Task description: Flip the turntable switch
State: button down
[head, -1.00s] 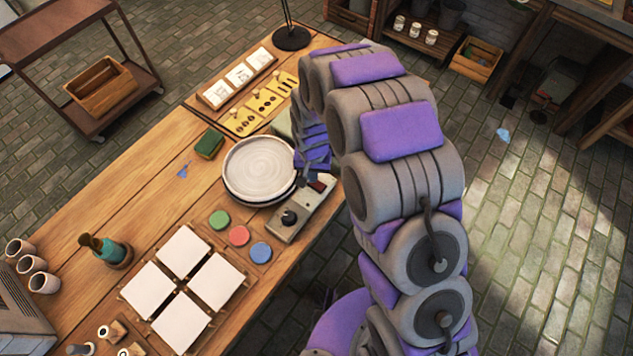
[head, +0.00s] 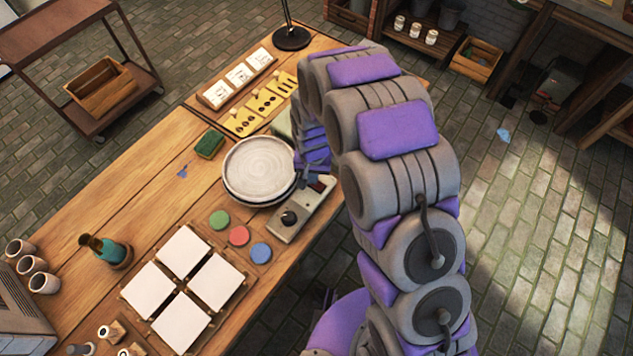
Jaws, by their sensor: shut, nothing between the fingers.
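The turntable (head: 259,167) is a round, pale disc with a dark rim on the wooden table. Its grey control box (head: 304,212) sits at its lower right, with a black knob (head: 289,217) at the near end. A small dark red part, which looks like the switch (head: 316,186), shows at the box's far end. My gripper (head: 304,182) is small and dark at the end of my purple and grey arm. It is shut and empty, at the far end of the box next to the red part. I cannot tell whether it touches the switch.
Green, red and blue discs (head: 238,235) lie left of the box. White square tiles (head: 183,251) lie in front. A green sponge (head: 209,144) is left of the turntable, and yellow cards (head: 263,103) lie behind it. The table's left middle is mostly clear.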

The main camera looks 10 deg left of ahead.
jog(key=shift+r+p, duration=1.2)
jog(key=shift+r, duration=2.25)
jog(key=s+d+r, duration=0.4)
jog(key=d+r, duration=0.4)
jog(key=r, duration=0.1)
jog(key=s+d+r, duration=0.4)
jog(key=d+r, duration=0.4)
jog(key=d, duration=0.1)
jog(key=s+d+r+g, duration=0.1)
jog(key=s+d+r, duration=0.2)
jog(key=s, duration=0.6)
jog(key=s+d+r+m, duration=0.1)
jog(key=s+d+r, duration=0.3)
jog(key=s, duration=0.5)
jog(key=d, duration=0.2)
jog(key=shift+s+d+r+m+g, duration=0.2)
jog(key=shift+s+d+m+g, duration=0.1)
jog(key=shift+s+d+g, duration=0.1)
jog(key=shift+w, duration=0.1)
